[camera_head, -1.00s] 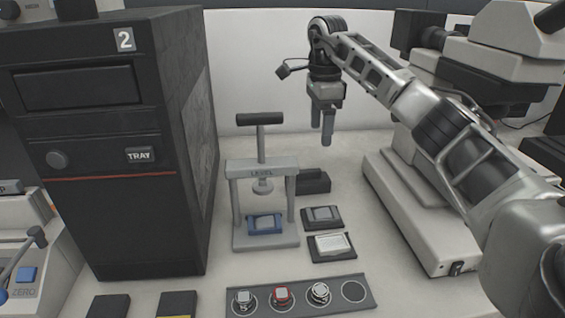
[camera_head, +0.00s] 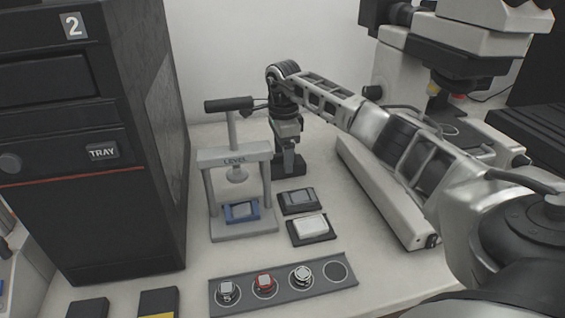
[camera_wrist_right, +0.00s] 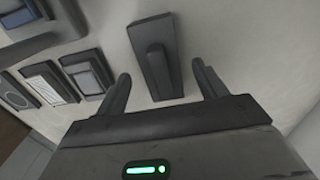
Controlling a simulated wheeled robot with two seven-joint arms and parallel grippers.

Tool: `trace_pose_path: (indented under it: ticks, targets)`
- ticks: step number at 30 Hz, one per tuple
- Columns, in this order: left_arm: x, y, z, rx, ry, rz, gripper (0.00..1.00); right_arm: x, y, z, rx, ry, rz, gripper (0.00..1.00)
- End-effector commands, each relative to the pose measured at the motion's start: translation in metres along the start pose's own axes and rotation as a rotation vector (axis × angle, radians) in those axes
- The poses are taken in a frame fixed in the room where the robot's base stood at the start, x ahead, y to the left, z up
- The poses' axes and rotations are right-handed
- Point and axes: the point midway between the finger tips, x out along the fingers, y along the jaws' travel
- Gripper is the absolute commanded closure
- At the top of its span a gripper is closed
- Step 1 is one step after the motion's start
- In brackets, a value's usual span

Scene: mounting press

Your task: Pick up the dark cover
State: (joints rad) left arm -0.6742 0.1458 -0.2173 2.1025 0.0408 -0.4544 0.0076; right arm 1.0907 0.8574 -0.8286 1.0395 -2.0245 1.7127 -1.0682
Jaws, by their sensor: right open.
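The dark cover (camera_head: 300,167), a flat dark block with a raised ridge, lies on the bench behind and right of the levelling press. In the right wrist view the dark cover (camera_wrist_right: 138,58) shows from above with its ridge up the middle. My right gripper (camera_head: 288,168) is just over it, pointing down, and hides part of it in the head view. In the right wrist view the gripper (camera_wrist_right: 160,70) is open, with one finger on each side of the cover and nothing held. Whether the fingers touch it, I cannot tell. My left gripper is out of view.
The levelling press (camera_head: 235,160), with a blue holder (camera_head: 242,217) on its base, stands left of my gripper. Two small dark trays (camera_head: 298,208) (camera_head: 328,238) lie in front. A strip (camera_head: 320,300) with round places is nearer. A large black machine (camera_head: 95,210) stands left, a microscope (camera_head: 385,190) right.

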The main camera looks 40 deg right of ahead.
Motion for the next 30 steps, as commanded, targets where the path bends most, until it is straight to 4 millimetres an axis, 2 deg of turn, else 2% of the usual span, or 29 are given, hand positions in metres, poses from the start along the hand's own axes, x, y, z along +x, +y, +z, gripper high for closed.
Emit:
trace_pose_path:
  ticks: [3,6,14,19,27,30]
  targets:
    - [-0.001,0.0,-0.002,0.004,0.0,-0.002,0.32,0.018,-0.001,0.002,0.0,0.001,0.004,0.29]
    - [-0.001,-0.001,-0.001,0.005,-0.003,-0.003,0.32,0.026,-0.001,0.002,-0.001,0.0,0.001,0.29]
    - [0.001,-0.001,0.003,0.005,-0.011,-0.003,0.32,0.029,-0.001,0.002,-0.001,0.0,0.0,0.29]
    - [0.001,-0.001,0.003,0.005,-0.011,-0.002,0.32,0.029,-0.001,0.002,-0.001,0.0,0.0,0.76]
    - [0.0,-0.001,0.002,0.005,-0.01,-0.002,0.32,0.028,-0.001,0.002,-0.001,0.0,0.0,0.78]
    - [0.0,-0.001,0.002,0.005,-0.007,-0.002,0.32,0.022,-0.002,0.002,-0.001,-0.001,-0.003,0.78]
